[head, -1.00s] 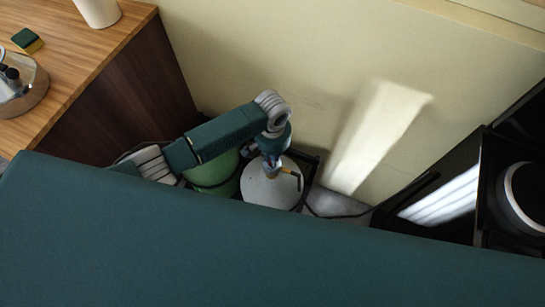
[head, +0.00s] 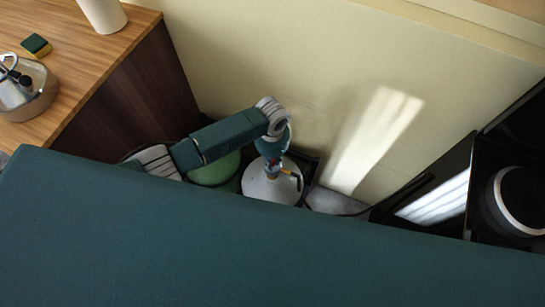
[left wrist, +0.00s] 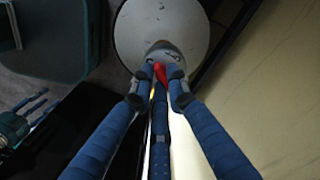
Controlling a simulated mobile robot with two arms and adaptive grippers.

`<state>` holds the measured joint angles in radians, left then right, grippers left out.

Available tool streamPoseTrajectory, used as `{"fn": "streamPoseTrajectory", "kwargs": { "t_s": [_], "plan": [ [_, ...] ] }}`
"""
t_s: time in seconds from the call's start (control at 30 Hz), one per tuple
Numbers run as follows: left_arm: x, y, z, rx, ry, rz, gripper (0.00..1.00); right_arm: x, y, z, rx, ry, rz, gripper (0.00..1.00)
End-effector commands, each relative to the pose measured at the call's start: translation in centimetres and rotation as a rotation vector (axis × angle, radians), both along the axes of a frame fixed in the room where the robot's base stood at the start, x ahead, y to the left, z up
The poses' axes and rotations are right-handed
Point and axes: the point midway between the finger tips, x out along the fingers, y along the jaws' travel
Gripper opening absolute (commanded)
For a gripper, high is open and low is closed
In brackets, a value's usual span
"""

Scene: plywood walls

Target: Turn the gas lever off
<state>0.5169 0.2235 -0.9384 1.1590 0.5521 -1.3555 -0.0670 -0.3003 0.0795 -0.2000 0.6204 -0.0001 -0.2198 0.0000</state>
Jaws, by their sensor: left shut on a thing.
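The white gas bottle (head: 258,190) stands on the floor by the wall, partly hidden by my teal body. It also shows as a pale round top in the left wrist view (left wrist: 135,28). My left gripper (head: 272,168) reaches down onto the bottle's top. In the left wrist view its blue fingers (left wrist: 161,82) are closed around the red gas lever (left wrist: 160,72). The fingers hide part of the lever. What looks like my right gripper (left wrist: 35,108) is small at the left edge of the left wrist view, away from the bottle.
A green bottle (head: 212,174) stands left of the white one, under my left arm. A wooden counter (head: 95,60) with a pot (head: 32,95), a sponge (head: 37,44) and a white cup (head: 103,12) is at the left. A black appliance (head: 440,195) stands at the right.

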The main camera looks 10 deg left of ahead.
Motion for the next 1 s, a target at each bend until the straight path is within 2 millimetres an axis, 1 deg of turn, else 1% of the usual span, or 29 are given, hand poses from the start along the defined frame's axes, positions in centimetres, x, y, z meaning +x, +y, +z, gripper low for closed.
{"fn": "streamPoseTrajectory", "kwargs": {
  "t_s": [0.03,0.1,0.4,0.7,1.0],
  "plan": [
    [0.0,0.0,0.3,-0.001,-0.001,-0.043,0.00,0.0,0.0,0.4,0.000,0.000,0.000,0.43],
    [0.1,0.0,0.2,-0.001,-0.001,-0.110,0.00,0.0,0.0,0.6,0.000,0.000,0.000,0.43],
    [0.1,0.2,0.1,0.000,-0.001,-0.396,0.00,0.0,0.0,1.3,0.000,0.000,0.000,0.43],
    [0.2,0.3,0.1,-0.001,-0.002,-0.672,0.00,0.0,0.0,1.5,0.000,0.001,0.000,0.43],
    [0.3,0.4,0.1,0.000,-0.002,-0.882,0.00,0.0,0.0,1.5,0.000,0.001,0.000,0.43]
  ]
}}
